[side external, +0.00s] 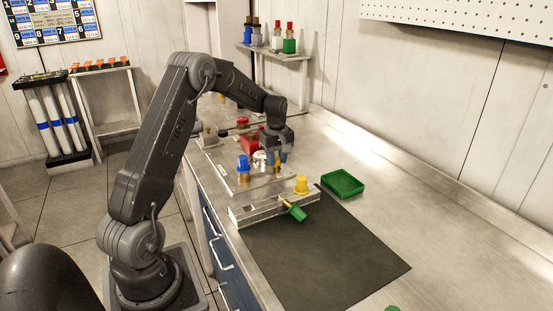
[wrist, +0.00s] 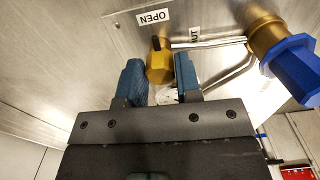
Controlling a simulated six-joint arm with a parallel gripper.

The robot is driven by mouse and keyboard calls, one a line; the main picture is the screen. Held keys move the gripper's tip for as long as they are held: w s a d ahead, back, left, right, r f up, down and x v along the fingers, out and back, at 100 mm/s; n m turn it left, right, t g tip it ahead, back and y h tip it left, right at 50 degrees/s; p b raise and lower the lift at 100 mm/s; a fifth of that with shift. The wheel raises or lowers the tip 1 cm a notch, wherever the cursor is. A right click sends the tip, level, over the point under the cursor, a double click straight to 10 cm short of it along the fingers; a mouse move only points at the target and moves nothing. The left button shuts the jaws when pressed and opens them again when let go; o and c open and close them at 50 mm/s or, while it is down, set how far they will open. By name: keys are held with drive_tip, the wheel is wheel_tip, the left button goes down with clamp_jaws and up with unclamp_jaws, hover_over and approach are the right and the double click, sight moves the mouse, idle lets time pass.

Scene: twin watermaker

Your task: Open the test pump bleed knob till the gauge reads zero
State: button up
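A faceted brass-yellow knob (wrist: 159,68) with a dark stem or slot shows between my fingertips in the wrist view. A label reading OPEN, upside down in that view (wrist: 154,17), is on the metal panel beside the knob. My gripper (wrist: 159,78) has two blue-padded fingers, one on each side of the knob, with very little gap; I cannot tell whether they touch it. In the side view my gripper (side external: 277,157) points down over the bench fixture and largely hides the knob. No gauge reading is legible.
A blue-capped brass fitting (wrist: 290,65) stands right of my fingers in the wrist view. The side view shows a yellow cap (side external: 301,184), a green-handled part (side external: 295,212), a green tray (side external: 342,184) and a red unit (side external: 251,144). The dark mat (side external: 330,250) is mostly clear.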

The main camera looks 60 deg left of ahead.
sight(277, 159)
drive_tip(key=o, duration=0.4)
wheel_tip(277, 159, up, 14)
drive_tip(key=shift+f, duration=0.1)
idle(0.4)
idle(0.3)
drive_tip(key=s+d+r+m+t, duration=0.1)
drive_tip(key=s+d+r+m, duration=0.15)
drive_tip(key=d, duration=0.45)
drive_tip(key=s+d+r+m+t, duration=0.1)
drive_tip(key=s+d+r+m, duration=0.15)
drive_tip(key=d, duration=0.35)
drive_tip(key=s+d+r+m+t, duration=0.1)
drive_tip(key=s+d+r+m, duration=0.2)
drive_tip(key=d, duration=0.4)
drive_tip(key=s+d+f+m+t, duration=0.1)
drive_tip(key=s+d+m, duration=0.2)
drive_tip(key=s, duration=0.2)
drive_tip(key=s+d+f+m, duration=0.2)
drive_tip(key=s+d+m, duration=0.1)
drive_tip(key=s+d, duration=0.1)
drive_tip(key=s+d+f+m+t, duration=0.1)
drive_tip(key=s+d+f+m, duration=0.1)
drive_tip(key=s+d+m, duration=0.1)
drive_tip(key=shift+s+d+f+m+t, duration=0.15)
drive_tip(key=shift+s+d, duration=0.1)
drive_tip(key=shift+s, duration=0.45)
drive_tip(key=shift+s+d+f+m+t, duration=0.15)
drive_tip(key=shift+s+d, duration=0.1)
drive_tip(key=shift+s, duration=0.4)
